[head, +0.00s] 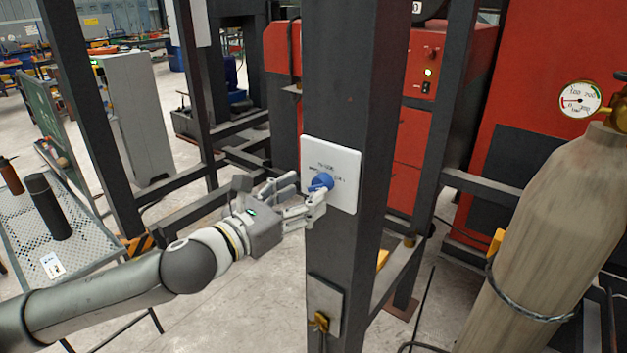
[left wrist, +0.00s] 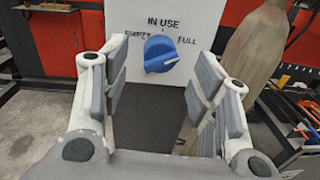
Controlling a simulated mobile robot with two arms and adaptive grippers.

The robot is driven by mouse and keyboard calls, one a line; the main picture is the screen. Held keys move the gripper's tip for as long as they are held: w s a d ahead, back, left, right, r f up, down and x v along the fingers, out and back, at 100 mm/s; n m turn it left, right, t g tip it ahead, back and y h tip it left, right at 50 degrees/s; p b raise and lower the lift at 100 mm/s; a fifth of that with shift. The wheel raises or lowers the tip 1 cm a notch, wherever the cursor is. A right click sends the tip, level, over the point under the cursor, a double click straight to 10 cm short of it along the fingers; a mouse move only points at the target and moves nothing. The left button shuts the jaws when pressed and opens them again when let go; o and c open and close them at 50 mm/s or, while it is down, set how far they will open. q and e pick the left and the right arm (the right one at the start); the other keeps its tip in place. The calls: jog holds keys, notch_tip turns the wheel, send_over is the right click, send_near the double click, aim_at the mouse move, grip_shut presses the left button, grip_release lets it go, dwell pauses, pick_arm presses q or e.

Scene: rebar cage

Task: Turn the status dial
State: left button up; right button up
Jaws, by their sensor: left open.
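The status dial (head: 321,182) is a blue knob on a white plate (head: 345,165) fixed to a dark steel post. In the left wrist view the dial (left wrist: 160,54) sits below the words IN USE, with EMPTY at its left and FULL at its right. The plate (left wrist: 190,18) fills the upper middle there. My left gripper (head: 305,197) is open in front of the plate, with its fingertips close to the dial. In the left wrist view the dial appears between the two fingers, beyond them. I cannot tell whether a finger touches it. My right gripper is not in view.
A gas cylinder (head: 548,220) with a round gauge (head: 580,99) stands at the right. The dark post (head: 348,70) rises beside my gripper, with a small lower plate (head: 325,308) on it. A mesh table (head: 75,238) with a black cylinder (head: 48,205) is at the left.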

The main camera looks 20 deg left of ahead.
aim_at(314, 188)
pick_arm(q)
jog(key=shift+p+x, duration=0.5)
jog(key=shift+x, duration=1.35)
jog(key=c, duration=1)
jog(key=shift+c, duration=0.2)
